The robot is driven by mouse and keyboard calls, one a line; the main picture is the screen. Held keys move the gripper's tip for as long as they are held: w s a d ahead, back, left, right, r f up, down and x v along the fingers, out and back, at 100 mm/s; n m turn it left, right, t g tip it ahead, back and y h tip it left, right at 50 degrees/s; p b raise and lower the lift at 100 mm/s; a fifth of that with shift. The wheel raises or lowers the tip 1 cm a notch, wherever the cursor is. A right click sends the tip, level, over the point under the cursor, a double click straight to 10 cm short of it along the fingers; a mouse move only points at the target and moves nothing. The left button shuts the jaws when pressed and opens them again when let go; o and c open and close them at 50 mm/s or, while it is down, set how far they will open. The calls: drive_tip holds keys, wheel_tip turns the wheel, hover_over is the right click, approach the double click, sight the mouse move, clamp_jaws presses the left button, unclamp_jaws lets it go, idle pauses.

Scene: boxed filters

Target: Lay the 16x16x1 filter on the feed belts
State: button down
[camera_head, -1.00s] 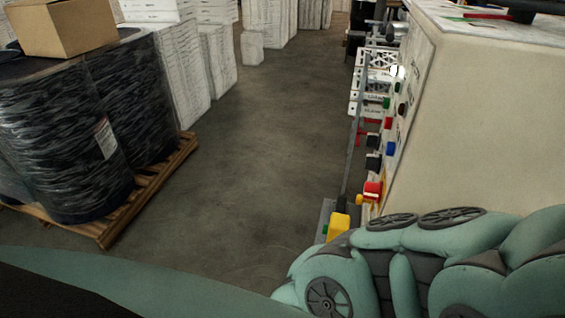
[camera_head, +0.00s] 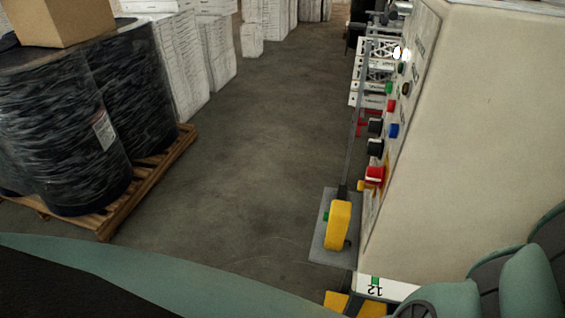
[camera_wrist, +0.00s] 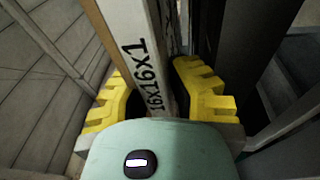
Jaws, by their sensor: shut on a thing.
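In the wrist view the 16x16x1 filter (camera_wrist: 140,45) is a thin white box, standing on edge, with black lettering on its narrow side. My gripper (camera_wrist: 168,95) has yellow toothed fingers on both sides of it and is shut on it. In the head view yellow finger parts (camera_head: 356,305) show at the bottom edge, beside a white strip (camera_head: 395,286) with a green mark and "12". I cannot tell for sure whether that strip is the filter. I cannot make out the feed belts in either view.
A large beige machine (camera_head: 470,120) with coloured buttons fills the right. A yellow-handled lever (camera_head: 339,225) stands on a grey plate at its side. Black-wrapped drums (camera_head: 60,125) stand on a wooden pallet (camera_head: 150,190) at left, near stacked white boxes (camera_head: 180,70). The floor between is clear.

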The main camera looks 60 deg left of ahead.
drive_tip(key=x, duration=0.2)
drive_tip(key=shift+w+d+f, duration=0.1)
drive_tip(key=shift+w+d, duration=0.15)
drive_tip(key=shift+f, duration=1.85)
drive_tip(key=shift+f, duration=0.2)
drive_tip(key=c, duration=1)
unclamp_jaws()
drive_tip(key=shift+r, duration=0.15)
